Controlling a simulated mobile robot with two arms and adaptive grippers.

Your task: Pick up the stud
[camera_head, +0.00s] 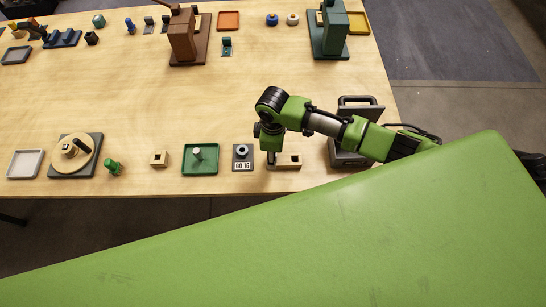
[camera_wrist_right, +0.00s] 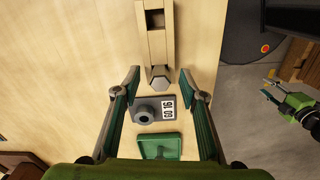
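The stud is most likely the grey hexagonal piece (camera_wrist_right: 159,77) at the near end of a wooden block (camera_wrist_right: 157,42) in the right wrist view; the block also shows in the head view (camera_head: 288,161). My right gripper (camera_wrist_right: 159,73) is open, one finger on each side of the hexagonal piece, with clear gaps and no contact visible. In the head view the right gripper (camera_head: 270,157) points down at the block's left end and mostly hides the piece. A green and black gripper (camera_wrist_right: 272,92), probably my left one, is small at the wrist view's right edge.
A grey gauge plate marked "GO 16" (camera_head: 242,165) lies just left of the block. Further left are a green tray (camera_head: 187,170) with an upright peg, a small wooden block (camera_head: 159,159) and a green knob (camera_head: 112,167). A dark case (camera_head: 345,158) stands right. The table's middle is clear.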

